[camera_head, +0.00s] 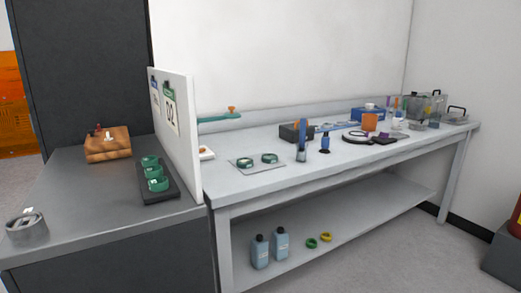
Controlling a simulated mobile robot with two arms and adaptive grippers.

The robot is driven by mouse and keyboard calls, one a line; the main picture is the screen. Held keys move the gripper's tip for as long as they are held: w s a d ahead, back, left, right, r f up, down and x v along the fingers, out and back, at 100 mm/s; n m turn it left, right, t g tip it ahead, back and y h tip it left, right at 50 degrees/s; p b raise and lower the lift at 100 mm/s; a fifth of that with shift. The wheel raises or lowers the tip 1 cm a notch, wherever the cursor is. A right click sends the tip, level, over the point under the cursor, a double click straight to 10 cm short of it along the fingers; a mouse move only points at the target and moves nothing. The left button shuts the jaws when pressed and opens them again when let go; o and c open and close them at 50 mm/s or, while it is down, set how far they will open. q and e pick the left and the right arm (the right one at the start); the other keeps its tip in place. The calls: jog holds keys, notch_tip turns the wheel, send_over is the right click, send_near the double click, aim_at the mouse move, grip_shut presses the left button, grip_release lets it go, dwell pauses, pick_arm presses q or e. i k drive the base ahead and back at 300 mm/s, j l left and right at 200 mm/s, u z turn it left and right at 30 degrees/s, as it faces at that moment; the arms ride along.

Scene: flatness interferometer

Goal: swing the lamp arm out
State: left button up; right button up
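A green horizontal arm (215,118) juts out from behind the white upright panel (184,150), above the left end of the long bench. It looks like the lamp arm. A small orange knob (232,109) sits on top near its right end. Its left end and whatever it is mounted on are hidden by the panel. A small white piece (206,153) shows low beside the panel, partly hidden. Neither of my grippers is in view.
The long white bench (235,188) carries green rings on a grey mat (241,166), bottles, a dark box (296,132) and an orange cup (369,122). The grey counter (95,205) holds a wooden block (108,148) and a black tray (171,189). The floor in front is clear.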

aim_at(231, 116)
jog(key=i+u, duration=0.2)
jog(key=i, duration=0.2)
jog(key=i+l+u, duration=0.25)
jog(key=i, duration=0.15)
jog(key=i+j, duration=0.05)
